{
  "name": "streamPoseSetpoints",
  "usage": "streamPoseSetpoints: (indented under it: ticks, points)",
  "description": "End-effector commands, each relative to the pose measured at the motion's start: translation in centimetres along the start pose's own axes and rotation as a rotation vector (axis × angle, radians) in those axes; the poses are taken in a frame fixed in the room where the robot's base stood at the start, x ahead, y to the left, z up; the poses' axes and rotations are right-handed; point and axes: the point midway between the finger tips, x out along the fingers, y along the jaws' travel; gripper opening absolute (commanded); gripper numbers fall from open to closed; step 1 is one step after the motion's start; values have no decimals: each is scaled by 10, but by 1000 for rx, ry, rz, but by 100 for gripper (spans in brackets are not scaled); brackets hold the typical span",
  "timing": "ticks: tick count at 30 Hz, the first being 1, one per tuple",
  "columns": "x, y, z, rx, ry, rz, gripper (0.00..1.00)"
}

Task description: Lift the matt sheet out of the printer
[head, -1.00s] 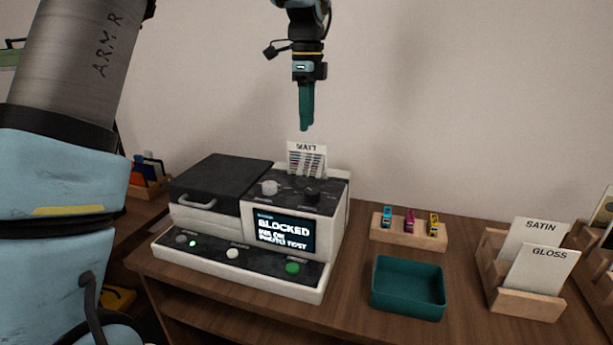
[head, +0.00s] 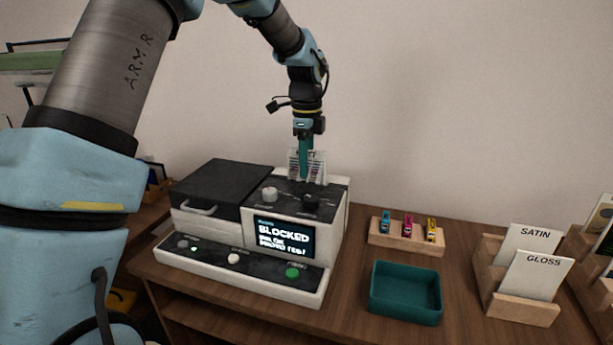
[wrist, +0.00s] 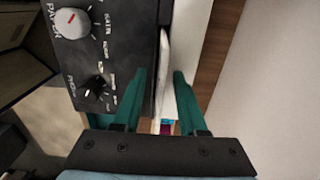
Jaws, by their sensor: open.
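The matt sheet (head: 318,168) stands upright at the back of the printer (head: 222,262). Its printed face shows in the head view, partly hidden by my gripper. My gripper (head: 304,178) points down at the sheet with green fingers. In the wrist view my gripper (wrist: 160,74) is open, with one finger on each side of the white sheet (wrist: 164,75), seen nearly edge-on. The fingers look apart from it. The printer's screen (head: 284,238) reads BLOCKED.
A teal tray (head: 405,312) is right of the printer, with a wooden block holding small coloured cartridges (head: 408,238) behind it. A wooden rack (head: 527,312) holds SATIN and GLOSS sheets farther right. Knobs (head: 311,202) rise from the printer's top near the sheet.

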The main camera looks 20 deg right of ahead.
Motion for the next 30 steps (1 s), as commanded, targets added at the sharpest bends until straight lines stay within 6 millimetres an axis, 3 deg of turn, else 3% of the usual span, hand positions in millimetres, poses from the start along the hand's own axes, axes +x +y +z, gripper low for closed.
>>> streamPoseSetpoints:
  ticks: [2, 13, 30]
  points:
    - [0, 0, 0, 0, 0, 0, 41]
    - [-1, 0, 0, 0, 0, 0, 1]
    - [-1, 0, 0, 0, 0, 0, 0]
